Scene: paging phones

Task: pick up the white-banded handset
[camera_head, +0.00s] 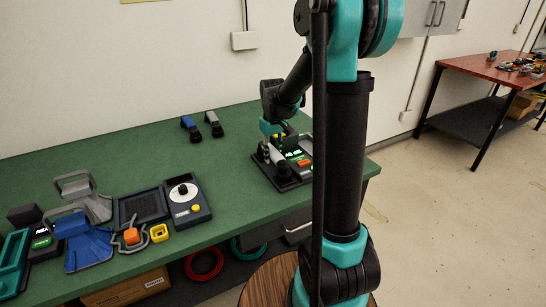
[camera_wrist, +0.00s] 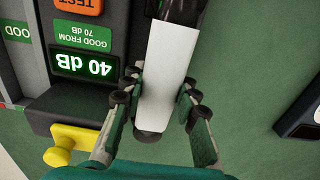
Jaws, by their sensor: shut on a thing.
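The white-banded handset (camera_wrist: 166,65) runs lengthwise between my gripper's (camera_wrist: 160,95) fingers in the wrist view. Its broad white band faces the camera, and its dark far end reaches the top edge. My fingers press on both of its sides, and my gripper is shut on it. I cannot tell whether the handset is clear of the unit.
The unit's display (camera_wrist: 85,65) reads 40 dB, near a yellow knob (camera_wrist: 75,146). A blue-banded handset (camera_head: 190,128) and a grey-banded handset (camera_head: 213,124) lie at the back of the green table (camera_head: 240,185). Several devices crowd its left side; the middle is free.

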